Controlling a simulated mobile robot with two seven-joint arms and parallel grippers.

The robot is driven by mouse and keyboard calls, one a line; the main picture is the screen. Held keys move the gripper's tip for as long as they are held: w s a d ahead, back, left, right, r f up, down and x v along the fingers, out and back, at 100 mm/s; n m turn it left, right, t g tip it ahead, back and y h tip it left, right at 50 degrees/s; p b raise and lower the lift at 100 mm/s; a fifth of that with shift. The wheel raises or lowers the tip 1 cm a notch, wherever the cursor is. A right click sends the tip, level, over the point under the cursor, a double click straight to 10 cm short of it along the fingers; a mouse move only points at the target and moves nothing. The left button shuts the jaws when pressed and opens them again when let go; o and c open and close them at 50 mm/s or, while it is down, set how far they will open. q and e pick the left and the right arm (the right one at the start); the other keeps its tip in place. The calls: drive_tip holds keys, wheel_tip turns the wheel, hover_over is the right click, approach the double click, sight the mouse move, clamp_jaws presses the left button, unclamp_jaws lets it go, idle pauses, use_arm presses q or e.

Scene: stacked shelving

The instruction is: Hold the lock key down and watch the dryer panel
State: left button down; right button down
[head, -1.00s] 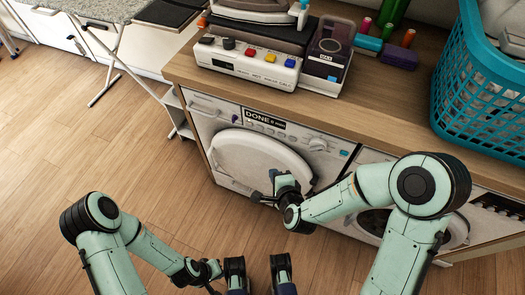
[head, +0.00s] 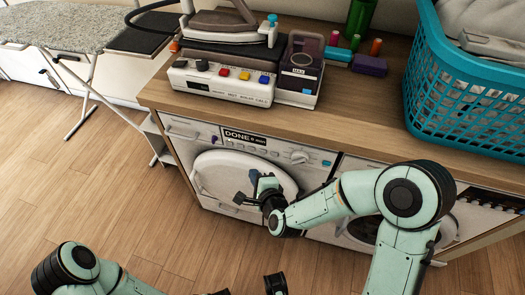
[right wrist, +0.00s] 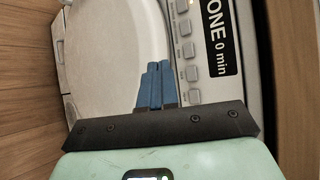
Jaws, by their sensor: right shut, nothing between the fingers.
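The white dryer (head: 212,207) stands under the counter, its round door (head: 225,165) shut. Its panel display (head: 245,136) reads "DONE 0 min" and also shows in the right wrist view (right wrist: 217,40). A row of grey keys (right wrist: 189,50) lies beside the display; I cannot read which one is the lock key. My right gripper (head: 247,188) is shut and empty, in front of the door and below the panel. Its blue fingertips (right wrist: 157,68) appear beside the keys, over the door's edge; contact is not clear. My left gripper is mostly cut off at the bottom edge.
On the wooden counter (head: 350,115) stand an iron on a white base (head: 215,84), a dark box (head: 300,65) and a blue basket (head: 465,85) of laundry. A second machine (head: 362,228) is partly behind my right arm. An ironing board (head: 70,28) stands at left.

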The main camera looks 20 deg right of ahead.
sight(263, 152)
drive_tip(key=shift+w+d, duration=0.75)
drive_tip(key=shift+w, duration=0.35)
drive_tip(key=shift+w+d, duration=0.75)
drive_tip(key=shift+w, duration=0.3)
idle(0.4)
drive_tip(key=shift+w+d+b, duration=0.2)
drive_tip(key=shift+w+b, duration=0.15)
drive_tip(key=shift+w+d+f, duration=0.1)
drive_tip(key=shift+w+d, duration=0.15)
drive_tip(key=shift+w, duration=0.1)
idle(1.8)
drive_tip(key=shift+s+a, duration=0.1)
drive_tip(key=shift+s, duration=0.05)
drive_tip(key=shift+s+a+b, duration=0.35)
drive_tip(key=shift+s+b, duration=0.05)
drive_tip(key=shift+s, duration=0.15)
